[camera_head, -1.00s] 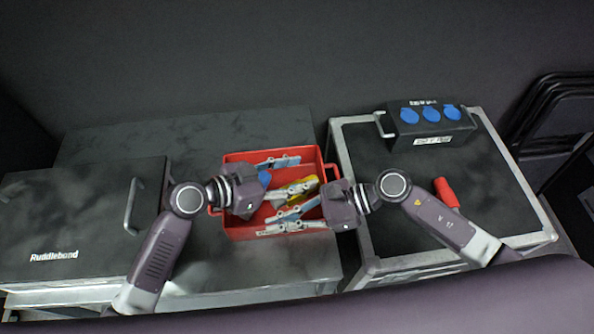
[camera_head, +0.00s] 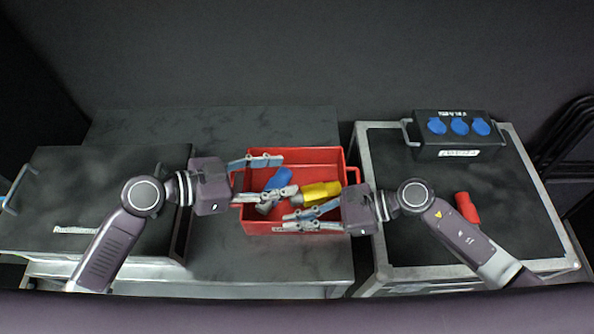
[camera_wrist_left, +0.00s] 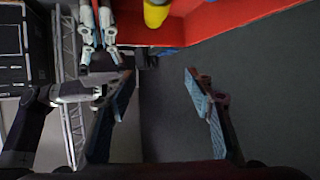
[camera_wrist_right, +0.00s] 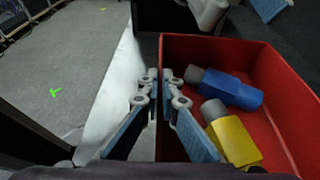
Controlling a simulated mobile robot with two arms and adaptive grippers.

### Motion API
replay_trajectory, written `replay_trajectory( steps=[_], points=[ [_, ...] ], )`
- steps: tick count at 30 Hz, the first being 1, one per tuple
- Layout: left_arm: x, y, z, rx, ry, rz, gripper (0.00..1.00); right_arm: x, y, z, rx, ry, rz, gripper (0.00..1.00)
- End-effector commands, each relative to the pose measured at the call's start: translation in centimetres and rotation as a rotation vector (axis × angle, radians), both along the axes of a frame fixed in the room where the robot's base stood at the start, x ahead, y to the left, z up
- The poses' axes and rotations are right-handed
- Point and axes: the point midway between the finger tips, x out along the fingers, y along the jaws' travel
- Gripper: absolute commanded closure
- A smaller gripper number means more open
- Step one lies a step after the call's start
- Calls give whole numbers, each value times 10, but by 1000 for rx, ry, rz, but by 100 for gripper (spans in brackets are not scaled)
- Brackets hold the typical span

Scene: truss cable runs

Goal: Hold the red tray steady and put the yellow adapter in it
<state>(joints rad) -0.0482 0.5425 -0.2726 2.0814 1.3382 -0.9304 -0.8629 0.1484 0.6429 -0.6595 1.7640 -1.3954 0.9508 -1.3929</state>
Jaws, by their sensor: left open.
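The red tray (camera_head: 337,157) sits on the dark case top and also shows in the right wrist view (camera_wrist_right: 285,85). The yellow adapter (camera_head: 322,190) lies inside it, right of a blue adapter (camera_head: 280,179); both also show in the right wrist view. My left gripper (camera_head: 285,175) is open and empty, its fingers reaching over the tray's left part, left of the yellow adapter. My right gripper (camera_head: 287,221) is shut on the tray's near wall, one finger on each side, as the right wrist view (camera_wrist_right: 158,75) shows. The yellow adapter's underside is hidden.
A dark case (camera_head: 90,170) with a handle stands left. At right, a framed case (camera_head: 400,165) carries a black box (camera_head: 455,135) with several blue sockets and a red cylinder (camera_head: 467,207). The dark surface behind the tray (camera_head: 220,120) is clear.

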Motion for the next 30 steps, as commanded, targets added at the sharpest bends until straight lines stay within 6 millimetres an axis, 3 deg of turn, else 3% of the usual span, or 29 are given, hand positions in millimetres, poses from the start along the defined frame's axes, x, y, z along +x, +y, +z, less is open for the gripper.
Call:
replay_trajectory(
  steps=[13, 19, 30],
  points=[
    [-5, 10, 6, -1, -1, -1, 51, 1, 0, 1, 1, -2, -1, 100],
    [-5, 10, 5, -1, -1, -1, 51, 1, 0, 1, 1, -2, -1, 75],
    [-5, 10, 5, -1, -1, -1, 51, 0, -6, 2, -2, 0, -1, 75]
  ],
)
